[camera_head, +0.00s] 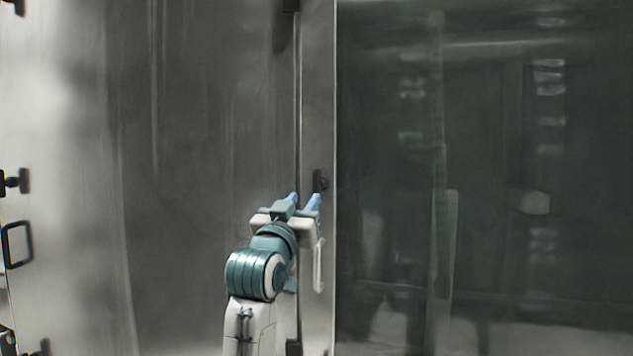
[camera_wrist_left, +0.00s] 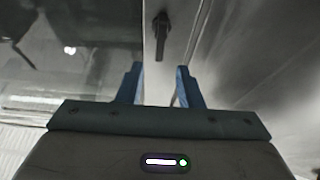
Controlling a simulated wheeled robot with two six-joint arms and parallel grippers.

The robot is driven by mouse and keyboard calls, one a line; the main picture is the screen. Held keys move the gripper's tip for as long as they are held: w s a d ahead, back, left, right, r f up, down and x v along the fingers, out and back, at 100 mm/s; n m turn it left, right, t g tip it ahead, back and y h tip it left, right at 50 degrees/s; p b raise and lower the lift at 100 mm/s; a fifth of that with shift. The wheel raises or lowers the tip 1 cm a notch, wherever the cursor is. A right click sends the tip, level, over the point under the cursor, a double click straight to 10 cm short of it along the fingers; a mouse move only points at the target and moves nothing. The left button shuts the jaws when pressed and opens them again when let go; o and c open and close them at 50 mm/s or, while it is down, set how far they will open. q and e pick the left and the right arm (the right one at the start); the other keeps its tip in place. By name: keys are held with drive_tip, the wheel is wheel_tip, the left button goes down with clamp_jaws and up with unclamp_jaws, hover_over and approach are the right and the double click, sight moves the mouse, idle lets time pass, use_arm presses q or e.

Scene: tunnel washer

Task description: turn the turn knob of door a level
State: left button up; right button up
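The small black turn knob (camera_head: 320,181) sits on the narrow vertical steel strip beside the dark glass panel in the head view. In the left wrist view the knob (camera_wrist_left: 160,35) shows as a black lever standing roughly upright, beyond the fingertips. My left gripper (camera_head: 303,201) is just below the knob in the head view, its blue fingers apart and nothing between them. In the left wrist view the open left gripper (camera_wrist_left: 159,84) has the knob roughly in line with its gap, with no visible contact. My right gripper is not in view.
A large dark glass panel (camera_head: 520,130) fills the right side. A brushed steel panel (camera_head: 200,110) lies left of the strip. Another black knob (camera_head: 18,181) and a black loop handle (camera_head: 15,246) stand out at the far left edge.

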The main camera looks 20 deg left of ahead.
sight(315, 182)
use_arm(q)
drive_tip(key=p+x, duration=0.3)
drive_tip(key=x, duration=0.6)
drive_tip(key=shift+s+p, duration=0.1)
drive_tip(key=shift+p, duration=0.25)
drive_tip(key=shift+w+r, duration=0.1)
drive_tip(key=shift+w, duration=0.4)
clamp_jaws()
